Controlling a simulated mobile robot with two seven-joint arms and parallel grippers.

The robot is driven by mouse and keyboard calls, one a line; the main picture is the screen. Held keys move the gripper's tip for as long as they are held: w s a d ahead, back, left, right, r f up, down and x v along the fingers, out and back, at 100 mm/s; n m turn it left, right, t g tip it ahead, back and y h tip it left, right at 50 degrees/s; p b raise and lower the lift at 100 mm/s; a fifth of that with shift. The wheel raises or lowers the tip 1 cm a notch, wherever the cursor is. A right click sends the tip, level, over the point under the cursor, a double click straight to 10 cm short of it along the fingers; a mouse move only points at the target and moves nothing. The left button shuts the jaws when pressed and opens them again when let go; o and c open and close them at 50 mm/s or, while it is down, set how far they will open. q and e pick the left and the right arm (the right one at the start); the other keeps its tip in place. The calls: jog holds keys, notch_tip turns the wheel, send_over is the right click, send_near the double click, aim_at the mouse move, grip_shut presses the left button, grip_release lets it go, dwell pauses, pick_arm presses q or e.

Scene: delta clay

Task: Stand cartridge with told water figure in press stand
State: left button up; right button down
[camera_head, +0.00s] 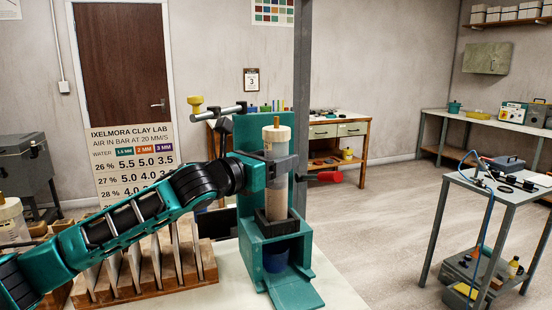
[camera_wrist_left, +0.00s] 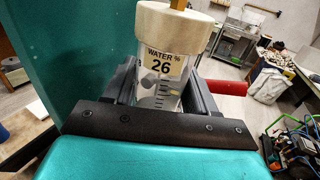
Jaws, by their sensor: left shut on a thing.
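The cartridge (camera_head: 276,192) is a clear tube with a cream cap. In the left wrist view its label reads "WATER % 26" on the cartridge (camera_wrist_left: 160,68). It is upright in the teal press stand (camera_head: 252,235), its lower end at the dark square seat (camera_head: 275,226); I cannot tell whether it is fully seated. My left gripper (camera_head: 283,166) is shut around the tube below the cap, and its fingers (camera_wrist_left: 165,92) flank the tube in the wrist view. My right gripper is not in view.
A wall chart (camera_head: 130,165) lists water percentages and bar figures. A wooden rack (camera_head: 150,275) with upright slats is left of the stand. Another capped cartridge (camera_head: 10,222) shows at the left edge. A blue cup (camera_head: 275,260) is under the seat. A grey cart (camera_head: 495,185) stands right.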

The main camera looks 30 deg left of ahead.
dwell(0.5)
pick_arm(q)
jog(key=o, duration=1.4)
jog(key=shift+f, duration=0.1)
jog(key=shift+f, duration=0.1)
jog(key=shift+s, duration=0.1)
jog(key=b+v, duration=1.2)
jog(key=b, duration=0.1)
jog(key=shift+s, duration=0.4)
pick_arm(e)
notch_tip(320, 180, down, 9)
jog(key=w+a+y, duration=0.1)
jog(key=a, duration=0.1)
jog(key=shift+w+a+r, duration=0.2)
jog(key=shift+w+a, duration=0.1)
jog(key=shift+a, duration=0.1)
